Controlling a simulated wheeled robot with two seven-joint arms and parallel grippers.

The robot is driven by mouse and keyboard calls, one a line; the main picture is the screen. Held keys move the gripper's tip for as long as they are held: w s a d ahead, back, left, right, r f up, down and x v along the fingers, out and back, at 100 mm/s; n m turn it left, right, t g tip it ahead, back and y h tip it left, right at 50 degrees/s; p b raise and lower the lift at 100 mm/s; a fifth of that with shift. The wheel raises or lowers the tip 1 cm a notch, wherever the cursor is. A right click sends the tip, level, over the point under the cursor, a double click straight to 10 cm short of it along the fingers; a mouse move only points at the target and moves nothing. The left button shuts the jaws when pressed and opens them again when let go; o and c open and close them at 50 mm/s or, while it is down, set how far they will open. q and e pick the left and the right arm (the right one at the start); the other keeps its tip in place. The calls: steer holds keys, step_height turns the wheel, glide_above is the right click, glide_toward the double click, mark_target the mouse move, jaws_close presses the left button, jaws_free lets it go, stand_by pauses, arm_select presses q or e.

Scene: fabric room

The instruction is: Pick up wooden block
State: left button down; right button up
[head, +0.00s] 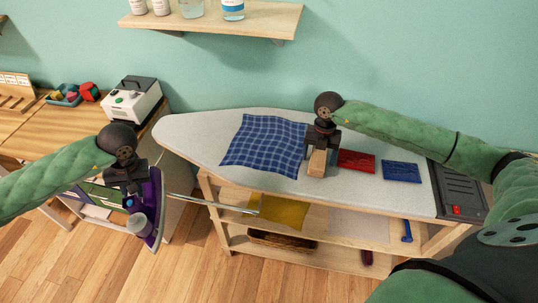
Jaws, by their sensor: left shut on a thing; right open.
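The light brown wooden block (317,163) rests near the front edge of the ironing board (200,126), right of the blue checked cloth. My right gripper (320,148) is open directly above the block, at its top end; its fingers partly hide the block, and I cannot tell whether they touch it. My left gripper (133,190) is shut on a purple iron (153,212), which it holds in the air in front of the wooden desk, left of the board.
The blue checked cloth (262,143) lies spread on the board. Red (356,161) and blue (401,172) folded cloths lie right of the block. A dark panel (456,190) is at the board's right end. A white machine (133,103) stands on the desk. A wall shelf (215,19) hangs above.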

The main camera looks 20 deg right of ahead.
mark_target(321, 156)
arm_select(q)
steer(key=shift+r, duration=0.1)
arm_select(e)
steer(key=shift+r, duration=0.1)
steer(key=c, duration=1.3)
steer(key=shift+o, duration=0.2)
arm_select(q)
steer(key=shift+r, duration=0.25)
arm_select(e)
steer(key=shift+r, duration=0.55)
arm_select(q)
steer(key=shift+r+p, duration=0.5)
steer(key=shift+p, duration=0.25)
arm_select(e)
steer(key=r, duration=0.3)
steer(key=shift+s+d+r, duration=0.25)
steer(key=shift+s, duration=0.05)
arm_select(q)
steer(key=shift+r+p, duration=0.35)
arm_select(e)
steer(key=s+d+r, duration=0.4)
steer(key=s+r, duration=0.2)
steer(key=s, duration=0.3)
steer(key=shift+s+d, duration=0.3)
steer(key=shift+d, duration=0.1)
